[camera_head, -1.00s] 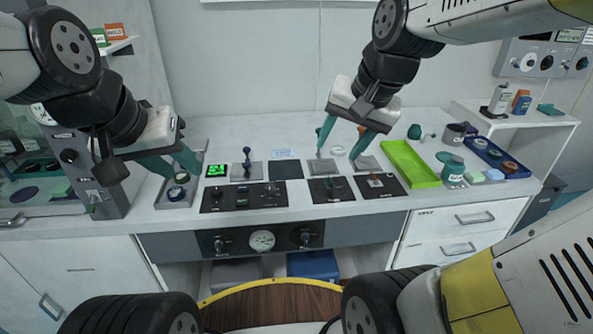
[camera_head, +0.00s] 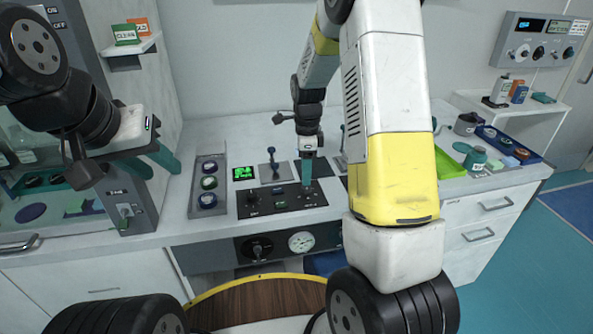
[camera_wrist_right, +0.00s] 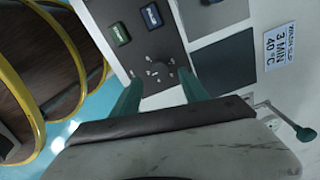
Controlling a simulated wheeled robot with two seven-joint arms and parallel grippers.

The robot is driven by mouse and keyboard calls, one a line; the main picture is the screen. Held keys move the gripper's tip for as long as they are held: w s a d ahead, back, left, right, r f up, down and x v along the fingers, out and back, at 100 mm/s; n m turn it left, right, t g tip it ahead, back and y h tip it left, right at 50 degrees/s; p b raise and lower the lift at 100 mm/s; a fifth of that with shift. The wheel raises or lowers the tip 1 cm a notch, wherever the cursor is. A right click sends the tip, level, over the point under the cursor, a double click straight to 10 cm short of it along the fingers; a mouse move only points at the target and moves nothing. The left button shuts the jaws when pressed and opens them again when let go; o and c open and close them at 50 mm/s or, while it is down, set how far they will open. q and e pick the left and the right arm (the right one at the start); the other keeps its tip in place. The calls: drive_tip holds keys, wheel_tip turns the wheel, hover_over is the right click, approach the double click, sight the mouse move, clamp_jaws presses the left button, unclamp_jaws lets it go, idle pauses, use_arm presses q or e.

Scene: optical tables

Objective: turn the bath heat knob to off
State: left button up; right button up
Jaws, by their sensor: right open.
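A black control panel (camera_head: 262,203) lies on the bench with a knob at each end and a blue and a green switch between. Its labels are too small to read, so I cannot confirm which knob is bath heat. My right gripper (camera_head: 307,178) points down at the panel's right-end knob. In the right wrist view, that dark round knob (camera_wrist_right: 160,70) with pale marks around it lies ahead, between the spread fingers of the open gripper (camera_wrist_right: 162,95). I cannot tell whether they touch it. My left gripper (camera_head: 150,162) is open and empty at the left, above the bench.
A tray with several round items (camera_head: 208,183) and a green display (camera_head: 244,173) stand beside the panel. A joystick lever (camera_head: 272,160) stands behind it. The bench front has a gauge (camera_head: 301,241) and a knob (camera_head: 259,247). My right arm hides much of the bench's right side.

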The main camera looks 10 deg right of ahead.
sight(306, 189)
wheel_tip(306, 189, down, 5)
drive_tip(key=shift+f, duration=0.1)
idle(0.3)
clamp_jaws()
